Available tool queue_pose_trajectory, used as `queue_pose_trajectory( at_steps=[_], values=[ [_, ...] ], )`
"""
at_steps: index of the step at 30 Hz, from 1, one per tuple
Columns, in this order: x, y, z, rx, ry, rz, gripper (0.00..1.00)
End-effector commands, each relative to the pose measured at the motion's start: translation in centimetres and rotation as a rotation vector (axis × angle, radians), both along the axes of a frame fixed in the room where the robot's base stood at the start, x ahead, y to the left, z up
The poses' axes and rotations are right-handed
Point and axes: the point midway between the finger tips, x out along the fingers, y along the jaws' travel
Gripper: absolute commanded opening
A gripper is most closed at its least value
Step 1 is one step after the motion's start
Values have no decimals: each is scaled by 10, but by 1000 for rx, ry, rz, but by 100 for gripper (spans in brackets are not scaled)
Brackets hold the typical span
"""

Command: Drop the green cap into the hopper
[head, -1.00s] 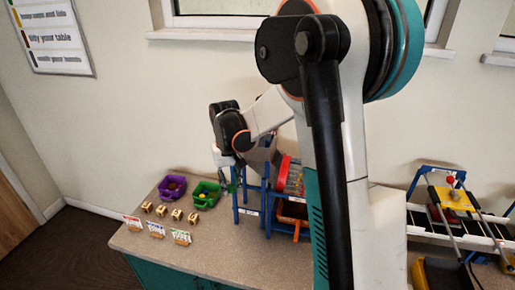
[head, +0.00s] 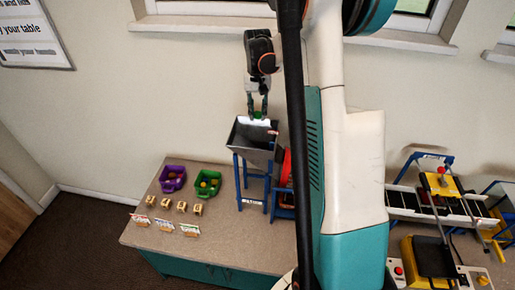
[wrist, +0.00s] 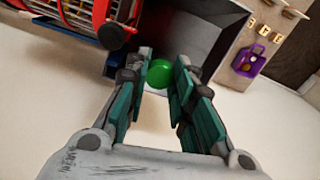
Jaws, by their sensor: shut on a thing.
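The green cap (wrist: 160,74) is between my gripper's teal fingertips in the wrist view. My gripper (head: 257,108) is shut on the cap and points down above the hopper in the head view; the cap (head: 258,115) shows as a small green patch between the fingers. The hopper (head: 252,137) is a grey open-topped bin on a blue frame at the back of the table. In the wrist view its grey wall (wrist: 212,22) lies beyond the fingers. The cap appears just above the hopper's opening.
A red drum (wrist: 80,14) stands beside the hopper. A purple bin (head: 172,179) and a green bin (head: 207,183) with small items sit left of it. Several small wooden blocks (head: 166,203) and cards (head: 164,226) stand in front. A yellow machine (head: 438,183) is at right.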

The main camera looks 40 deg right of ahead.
Motion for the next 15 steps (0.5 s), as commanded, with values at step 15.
queue_pose_trajectory(
  at_steps=[15],
  values=[
    [0,0,-48,0,0,0,17]
  ],
)
